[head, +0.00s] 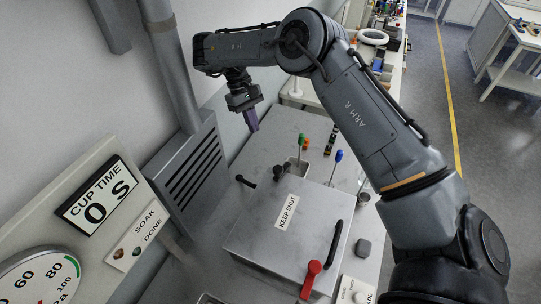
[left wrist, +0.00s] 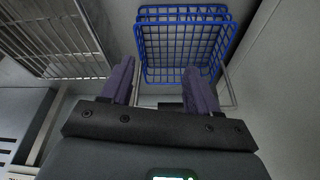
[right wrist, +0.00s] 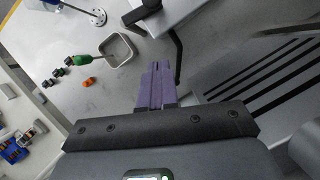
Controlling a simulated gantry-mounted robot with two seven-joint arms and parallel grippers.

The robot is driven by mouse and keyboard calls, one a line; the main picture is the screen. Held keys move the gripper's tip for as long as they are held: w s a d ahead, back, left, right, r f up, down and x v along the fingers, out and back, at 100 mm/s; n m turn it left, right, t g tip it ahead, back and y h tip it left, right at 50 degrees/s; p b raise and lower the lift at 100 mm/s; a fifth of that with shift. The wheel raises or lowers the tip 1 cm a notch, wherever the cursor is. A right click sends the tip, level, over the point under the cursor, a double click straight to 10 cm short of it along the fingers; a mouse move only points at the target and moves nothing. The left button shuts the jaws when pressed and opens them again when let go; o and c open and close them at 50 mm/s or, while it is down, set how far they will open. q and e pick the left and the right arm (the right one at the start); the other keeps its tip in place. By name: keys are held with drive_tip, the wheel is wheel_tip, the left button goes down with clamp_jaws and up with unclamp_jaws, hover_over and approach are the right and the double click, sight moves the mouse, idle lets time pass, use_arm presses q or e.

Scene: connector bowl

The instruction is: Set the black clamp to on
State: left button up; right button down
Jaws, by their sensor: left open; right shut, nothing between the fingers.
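A grey metal box (head: 255,230) labelled KEEP SHUT stands on the bench in the head view. A slim black lever (head: 246,181) sticks out at its far left corner, and a black knob-like fitting (head: 278,172) sits at its far edge; I cannot tell for certain which is the black clamp. The lever also shows in the right wrist view (right wrist: 178,52), just beyond the fingers. My right gripper (head: 252,122) is shut and empty, above and behind the lever, apparently apart from it. My left gripper (left wrist: 160,85) is open and empty, seen only in its wrist view.
A black handle (head: 335,244) and a red lever (head: 311,279) are on the box's near right side. A small metal cup (right wrist: 118,50) with a green-handled tool stands behind the box. A grey vent housing (head: 185,170) is at left. A blue wire basket (left wrist: 182,45) is ahead of my left gripper.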

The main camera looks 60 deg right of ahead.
sight(282, 168)
use_arm(q)
drive_tip(key=shift+f+b, duration=2.55)
drive_tip(key=shift+f, duration=0.4)
use_arm(e)
drive_tip(key=shift+s+a+f, duration=0.45)
drive_tip(key=shift+s+f, duration=0.7)
drive_tip(key=shift+f, duration=0.3)
drive_tip(key=shift+s+a+f, duration=0.5)
drive_tip(key=shift+s+f, duration=0.7)
drive_tip(key=shift+f, duration=0.3)
drive_tip(key=shift+s+a+f, duration=0.45)
drive_tip(key=shift+s+f, duration=0.7)
drive_tip(key=shift+f, duration=0.3)
use_arm(q)
drive_tip(key=shift+a, duration=0.1)
